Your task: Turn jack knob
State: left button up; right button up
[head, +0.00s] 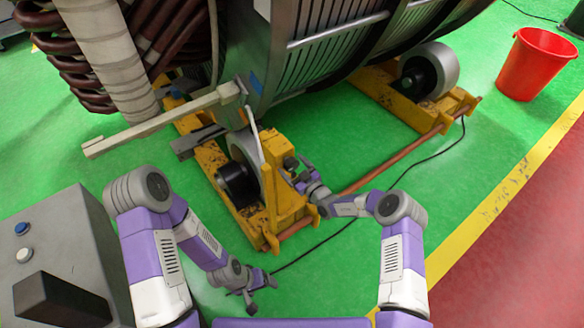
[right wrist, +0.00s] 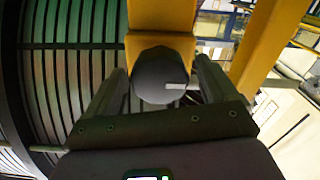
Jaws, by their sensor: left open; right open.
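The jack knob (head: 290,163) is a small dark knob on the side of the yellow roller stand (head: 285,200). In the right wrist view the knob (right wrist: 160,76) is a dark grey, many-sided piece with a light mark, in front of a yellow post. My right gripper (head: 300,176) is at the knob. Its two fingers (right wrist: 160,85) are open on either side of the knob; I cannot tell whether they touch it. My left gripper (head: 262,284) is open and empty, low over the green floor in front of the stand.
The large stator (head: 310,50) rests above the yellow roller stands. A second roller (head: 430,70) is at the back right. A copper-coloured rod (head: 390,160) and a black cable (head: 400,180) lie to the right. A grey control box (head: 60,255) is at left, a red bucket (head: 535,65) at right.

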jog(key=shift+w+a, duration=0.25)
jog(key=shift+w, duration=0.1)
jog(key=c, duration=1)
jog(key=shift+c, duration=0.2)
jog(key=shift+n, duration=0.3)
